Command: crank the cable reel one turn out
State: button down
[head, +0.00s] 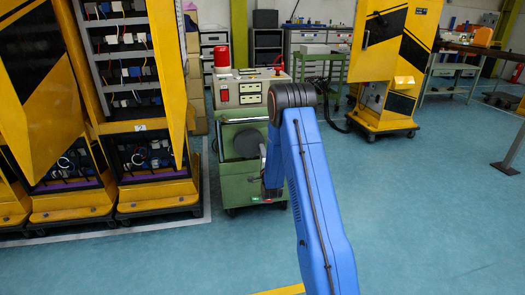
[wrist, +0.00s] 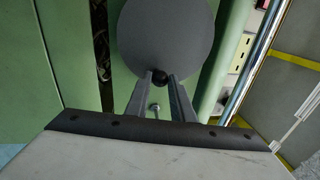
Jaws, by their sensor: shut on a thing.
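The cable reel shows as a round grey disc (wrist: 165,35) in the wrist view, with a small black knob (wrist: 160,77) near its lower edge. My gripper (wrist: 161,80) has its two grey fingers closed on the black knob, one on each side. In the head view the grey disc (head: 245,144) is on the front of a green cabinet (head: 238,182), partly hidden by my blue arm. The fingers and knob cannot be made out in the head view. No cable can be made out on the reel.
A control box (head: 240,92) with a red cylinder (head: 221,57) stands on the green cabinet. A yellow cabinet with open wiring shelves (head: 176,110) is close at the left. Another yellow cabinet (head: 383,105) stands at the back right. The blue floor (head: 420,210) is clear at right.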

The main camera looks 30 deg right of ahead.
jog(key=shift+a+f+m+h, duration=0.2)
jog(key=shift+f+m, duration=0.2)
jog(key=shift+m, duration=0.55)
jog(key=shift+a+f+m+h, duration=0.2)
jog(key=shift+f+m, duration=0.2)
jog(key=shift+m, duration=0.55)
jog(key=c, duration=1.5)
grip_release()
jog(key=shift+c, duration=0.2)
jog(key=v, duration=1.7)
jog(key=shift+s+r, duration=0.15)
jog(key=shift+r, duration=0.1)
jog(key=shift+a+r+g, duration=0.1)
jog(key=shift+a+g, duration=0.05)
jog(key=shift+g, duration=0.15)
